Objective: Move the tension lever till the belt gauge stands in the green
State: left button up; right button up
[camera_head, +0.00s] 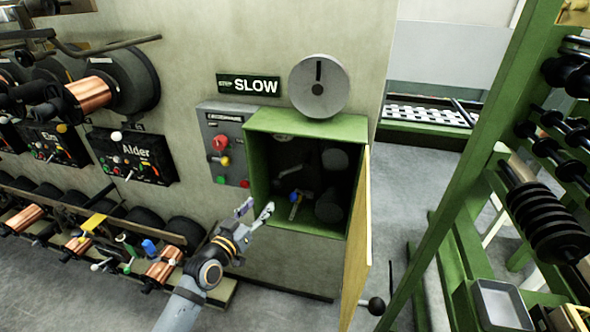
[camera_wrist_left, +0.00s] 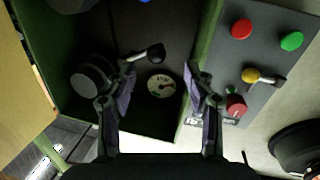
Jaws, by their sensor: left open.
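The green cabinet (camera_head: 305,124) stands open. In the left wrist view, a round pale gauge (camera_wrist_left: 161,86) sits on its dark inside; its needle shows, but it is too small to tell whether it stands in the green. A lever with a black knob (camera_wrist_left: 155,53), likely the tension lever, sticks out just above the gauge. My left gripper (camera_head: 257,208) is open and empty at the cabinet's lower left front edge. In the left wrist view its fingers (camera_wrist_left: 160,78) frame the gauge, with the lever by the left fingertip; contact cannot be told. My right gripper is out of view.
The cabinet's yellow door (camera_head: 357,240) stands open on the right. A grey control panel (camera_head: 222,130) with buttons and a small lever is close on the left. Wire spools line the far left; a green rack (camera_head: 440,190) stands right.

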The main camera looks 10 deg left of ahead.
aim_at(274, 186)
pick_arm(q)
jog(key=x, duration=0.3)
jog(key=r+x, duration=0.1)
jog(key=x, duration=0.6)
jog(key=shift+w+d+r, duration=0.25)
jog(key=shift+w+r, duration=0.1)
jog(key=shift+r, duration=0.05)
jog(key=shift+c, duration=0.2)
grip_shut()
